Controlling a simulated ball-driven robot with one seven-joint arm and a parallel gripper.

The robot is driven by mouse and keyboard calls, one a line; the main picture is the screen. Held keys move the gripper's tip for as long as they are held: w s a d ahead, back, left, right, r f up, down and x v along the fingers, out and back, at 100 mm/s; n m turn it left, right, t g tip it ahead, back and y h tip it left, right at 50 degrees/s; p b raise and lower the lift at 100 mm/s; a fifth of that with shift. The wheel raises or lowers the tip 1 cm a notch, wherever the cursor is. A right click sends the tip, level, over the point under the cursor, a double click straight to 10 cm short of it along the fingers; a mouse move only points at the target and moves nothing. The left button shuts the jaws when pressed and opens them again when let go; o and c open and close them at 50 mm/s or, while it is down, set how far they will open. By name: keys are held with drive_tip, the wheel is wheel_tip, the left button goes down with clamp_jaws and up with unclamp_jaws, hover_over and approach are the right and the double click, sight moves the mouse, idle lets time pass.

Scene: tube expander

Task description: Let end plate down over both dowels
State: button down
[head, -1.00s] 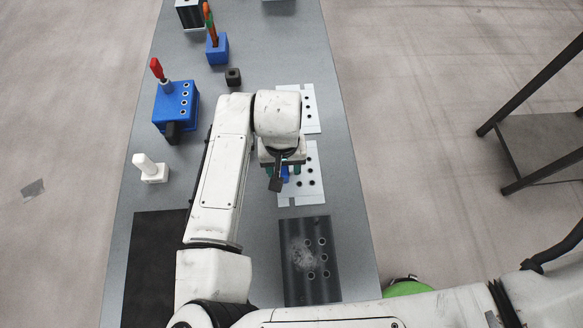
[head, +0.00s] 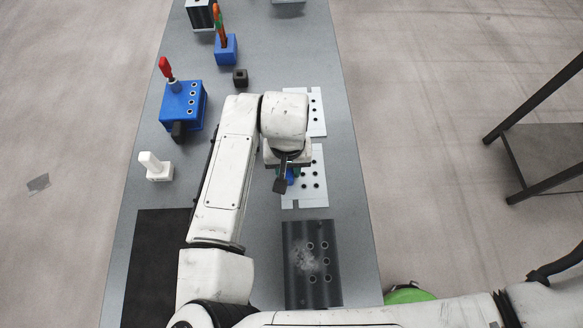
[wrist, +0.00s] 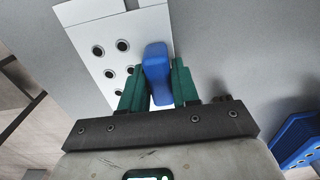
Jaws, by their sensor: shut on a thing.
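My gripper (head: 291,172) is over the middle light plate (head: 313,190), at its left part. In the wrist view its green fingers (wrist: 158,85) are shut on a blue grip (wrist: 156,62). The light plate with several dark ringed holes (wrist: 109,60) shows behind and left of the blue grip. I cannot tell whether the grip is joined to that plate or which plate is the end plate. A second light plate with holes (head: 317,112) lies farther back, and a dark plate with several ringed holes (head: 300,283) lies nearer. I cannot make out the dowels.
On the left of the grey table stand a blue block with a red-handled tool (head: 183,100), a white part (head: 157,167) and a small dark block (head: 240,77). A blue holder (head: 226,50) stands behind. A black mat (head: 150,265) lies at front left. A dark-framed stand (head: 545,150) is off right.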

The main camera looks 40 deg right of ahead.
sight(303, 185)
drive_tip(key=shift+r, duration=0.5)
wheel_tip(303, 185, up, 2)
drive_tip(key=shift+r+b, duration=0.1)
drive_tip(key=shift+b, duration=0.2)
drive_tip(key=s+d+r, duration=0.3)
drive_tip(key=s+r, duration=0.6)
drive_tip(key=s, duration=0.4)
drive_tip(key=shift+s+d+r+b, duration=0.2)
drive_tip(key=shift+s+r+b, duration=0.1)
drive_tip(key=shift+r+b, duration=0.1)
drive_tip(key=s+a+r+b, duration=0.1)
drive_tip(key=a+b, duration=0.1)
drive_tip(key=a, duration=0.6)
drive_tip(key=s+a+r+b, duration=0.1)
drive_tip(key=s+a+b, duration=0.1)
drive_tip(key=a, duration=0.5)
drive_tip(key=shift+s+a+r+b, duration=0.25)
drive_tip(key=shift+a+b, duration=0.15)
drive_tip(key=shift+b, duration=0.1)
